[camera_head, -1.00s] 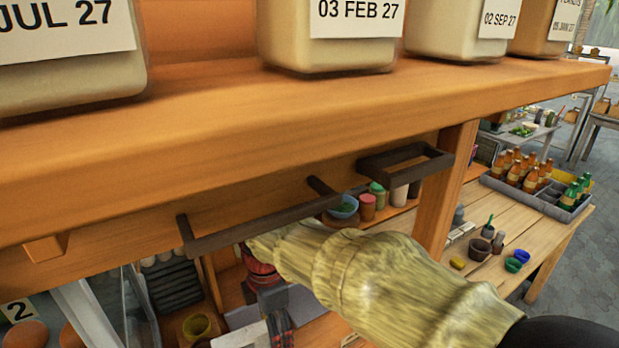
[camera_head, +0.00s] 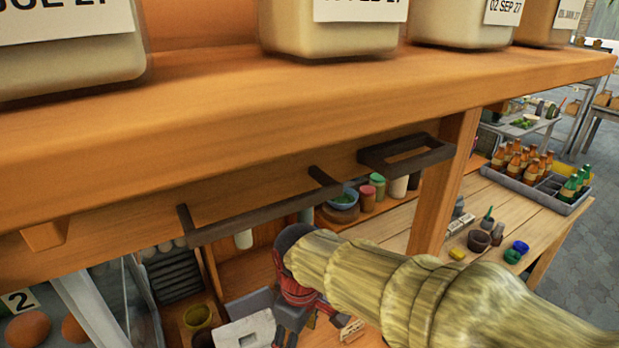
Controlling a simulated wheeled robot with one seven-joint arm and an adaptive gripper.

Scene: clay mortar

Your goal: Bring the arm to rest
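My arm, in a yellowish-green sleeve, reaches in from the lower right below the wooden shelf (camera_head: 300,115). My gripper (camera_head: 285,338) hangs at its end, dark with a red part above, pointing down at the bottom edge of the picture. The fingertips are cut off or too unclear to tell whether they are open or shut. I see nothing certain held in it. A pale boxy thing (camera_head: 243,332) shows just left of the gripper; whether they touch I cannot tell.
Dark rails (camera_head: 265,210) hang under the shelf close above my arm. A wooden post (camera_head: 446,185) stands right of them. Labelled jars (camera_head: 330,35) line the shelf.

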